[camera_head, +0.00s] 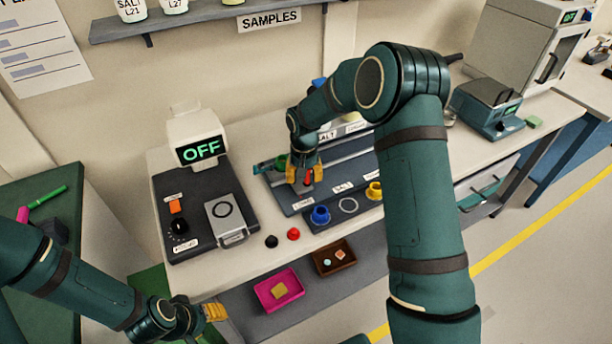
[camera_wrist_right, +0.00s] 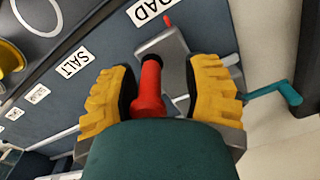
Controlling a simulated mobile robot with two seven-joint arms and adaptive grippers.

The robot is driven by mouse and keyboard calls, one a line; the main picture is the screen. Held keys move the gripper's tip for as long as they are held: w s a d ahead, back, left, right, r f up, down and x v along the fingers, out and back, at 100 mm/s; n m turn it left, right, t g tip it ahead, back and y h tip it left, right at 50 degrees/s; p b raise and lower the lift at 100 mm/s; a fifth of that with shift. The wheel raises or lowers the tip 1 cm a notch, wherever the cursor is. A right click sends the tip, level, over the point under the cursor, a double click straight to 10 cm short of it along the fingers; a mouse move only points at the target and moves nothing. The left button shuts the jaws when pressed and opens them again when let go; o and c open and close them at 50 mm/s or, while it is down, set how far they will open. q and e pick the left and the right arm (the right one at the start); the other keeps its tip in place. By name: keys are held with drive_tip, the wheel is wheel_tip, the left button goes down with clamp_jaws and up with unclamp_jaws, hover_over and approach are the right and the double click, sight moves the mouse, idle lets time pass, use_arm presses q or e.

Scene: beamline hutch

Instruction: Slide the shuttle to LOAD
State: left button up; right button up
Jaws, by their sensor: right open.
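The shuttle is a grey carriage (camera_wrist_right: 172,48) with a red upright handle (camera_wrist_right: 150,92); the handle also shows in the head view (camera_head: 307,178). A small red pointer on it reaches close to a label reading "OAD", partly cut off, in the wrist view (camera_wrist_right: 152,10). The SALT label (camera_wrist_right: 75,62) lies further left. My right gripper (camera_head: 304,172) is over the shuttle, its yellow fingers open on either side of the handle, with a gap at least on the right. My left gripper (camera_head: 213,310) is low at the table's front; its finger opening is unclear.
A teal crank (camera_wrist_right: 275,92) sticks out at the rail's end. A blue ring-shaped cup (camera_head: 320,215) and a yellow one (camera_head: 374,190) stand in front of the rail. A device reading OFF (camera_head: 198,150) stands left. Pink (camera_head: 262,297) and brown (camera_head: 322,262) trays sit lower in front.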

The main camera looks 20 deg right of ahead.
drive_tip(key=shift+s+d, duration=0.1)
drive_tip(key=shift+d, duration=0.1)
wheel_tip(320, 180, up, 12)
idle(0.5)
idle(0.4)
